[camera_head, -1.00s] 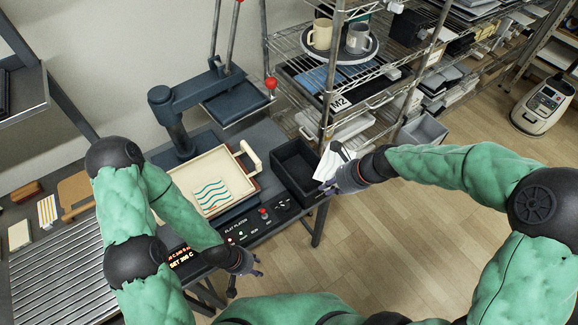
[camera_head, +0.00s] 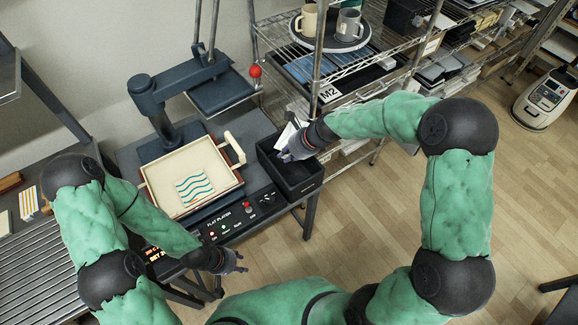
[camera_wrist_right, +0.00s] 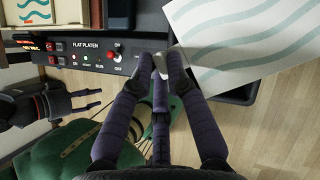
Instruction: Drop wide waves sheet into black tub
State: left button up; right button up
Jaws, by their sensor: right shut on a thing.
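My right gripper (camera_head: 285,150) is shut on a white sheet (camera_head: 289,133) above the black tub (camera_head: 303,187). In the right wrist view, the sheet (camera_wrist_right: 245,50) shows wide, pale teal waves and hangs from one edge between the fingertips (camera_wrist_right: 160,68). The sheet covers much of the tub there; the tub's dark rim (camera_wrist_right: 240,97) shows below it. My left gripper (camera_head: 238,262) is open and empty in front of the press table; it also shows in the wrist view (camera_wrist_right: 90,99).
Left of the tub, a cream tray (camera_head: 160,200) holds another sheet with teal waves (camera_head: 194,184). The press (camera_head: 150,95) stands behind it, with a control panel (camera_head: 232,222) in front. A wire shelf with mugs on a round tray (camera_head: 330,40) stands behind the tub.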

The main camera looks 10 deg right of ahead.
jog(key=shift+f+b, duration=1.95)
jog(key=shift+b, duration=0.05)
jog(key=shift+r, duration=0.1)
jog(key=o, duration=0.8)
jog(key=v, duration=1.2)
